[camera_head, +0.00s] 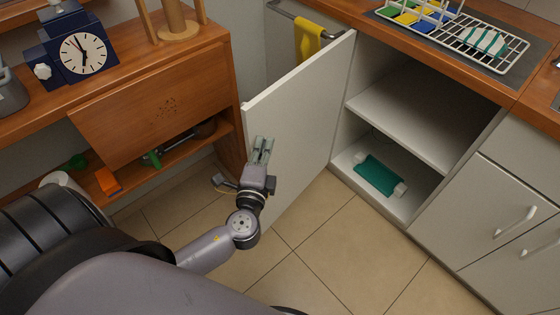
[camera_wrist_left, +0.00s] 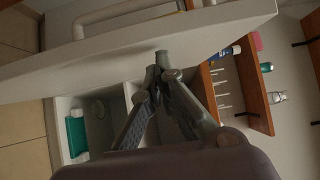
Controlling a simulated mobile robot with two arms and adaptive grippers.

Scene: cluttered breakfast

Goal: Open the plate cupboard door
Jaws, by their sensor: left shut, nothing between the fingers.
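The white cupboard door (camera_head: 305,110) stands wide open, swung out to the left of the cupboard (camera_head: 395,110). Its inner face is toward me in the head view. In the wrist view the door (camera_wrist_left: 150,42) crosses the top, with a handle (camera_wrist_left: 78,28) on its far side. My left gripper (camera_head: 262,145) is shut and empty, in front of the door's inner face near its free edge. In the wrist view its closed fingertips (camera_wrist_left: 161,60) are close to the door; I cannot tell whether they touch. My right gripper is not in view.
Inside the cupboard, a green item (camera_head: 378,174) lies on the bottom below a bare shelf (camera_head: 410,115). A dish rack (camera_head: 490,45) stands on the counter above. A wooden sideboard (camera_head: 165,100) with a clock (camera_head: 83,53) is at left. The tiled floor (camera_head: 330,230) is clear.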

